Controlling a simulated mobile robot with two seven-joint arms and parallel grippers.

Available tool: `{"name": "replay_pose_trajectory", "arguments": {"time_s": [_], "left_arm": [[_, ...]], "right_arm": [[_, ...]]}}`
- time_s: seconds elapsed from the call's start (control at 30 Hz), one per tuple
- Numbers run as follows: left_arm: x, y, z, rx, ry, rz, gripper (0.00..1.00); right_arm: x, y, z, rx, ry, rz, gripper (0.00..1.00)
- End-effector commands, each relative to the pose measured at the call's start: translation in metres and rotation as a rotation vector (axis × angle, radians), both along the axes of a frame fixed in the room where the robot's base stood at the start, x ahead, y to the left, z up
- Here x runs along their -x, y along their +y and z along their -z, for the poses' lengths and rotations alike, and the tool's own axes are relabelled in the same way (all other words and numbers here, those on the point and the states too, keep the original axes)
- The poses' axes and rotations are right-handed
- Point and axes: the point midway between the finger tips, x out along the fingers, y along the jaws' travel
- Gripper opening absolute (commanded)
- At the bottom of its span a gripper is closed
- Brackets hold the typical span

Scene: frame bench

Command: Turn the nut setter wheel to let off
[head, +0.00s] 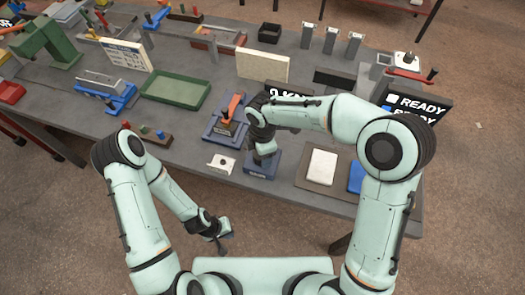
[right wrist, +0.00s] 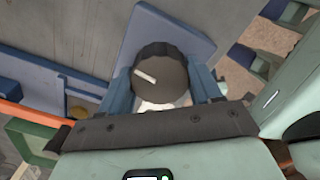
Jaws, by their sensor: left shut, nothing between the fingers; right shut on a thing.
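The nut setter wheel (right wrist: 163,72) is a dark round knob with a white pointer mark, seen from above in the right wrist view. It stands on a blue base plate (right wrist: 190,28). My right gripper (right wrist: 163,92) is shut on the wheel, one blue finger on each side. In the head view my right gripper (head: 264,153) is over the blue setter base (head: 261,168) at the table's front edge, and it hides the wheel. My left gripper (head: 222,246) is shut and empty, low in front of the table.
A blue fixture with an orange handle (head: 231,108) stands left of the setter. A white plate with a hole (head: 220,163) lies near the front edge. A dark display, partly hidden by my arm, and a READY sign (head: 418,105) stand behind. A white pad (head: 321,167) lies right.

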Motion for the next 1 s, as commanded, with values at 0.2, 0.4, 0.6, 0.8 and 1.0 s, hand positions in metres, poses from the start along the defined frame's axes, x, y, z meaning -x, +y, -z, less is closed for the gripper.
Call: {"name": "replay_pose_trajectory", "arguments": {"time_s": [0.2,0.4,0.6,0.8,1.0], "left_arm": [[-0.0004,0.0,-0.0002,0.0,0.0,0.0,0.0],[-0.0004,0.0,-0.0002,0.0,0.0,0.0,0.0],[-0.0004,0.0,-0.0003,0.0,0.0,0.0,0.0],[-0.0004,0.0,-0.0003,0.0,0.0,0.0,0.0],[-0.0004,0.0,-0.0002,0.0,0.0,0.0,0.0]], "right_arm": [[-0.0015,0.0005,-0.0019,-0.003,-0.005,-0.103,0.33],[-0.0015,0.0006,-0.002,-0.003,-0.005,-0.149,0.33],[-0.0016,0.0006,-0.002,-0.002,-0.006,-0.165,0.33],[-0.0015,0.0007,-0.0021,-0.002,-0.006,-0.166,0.33],[-0.0013,0.0005,-0.0018,-0.002,-0.006,-0.165,0.87]]}}
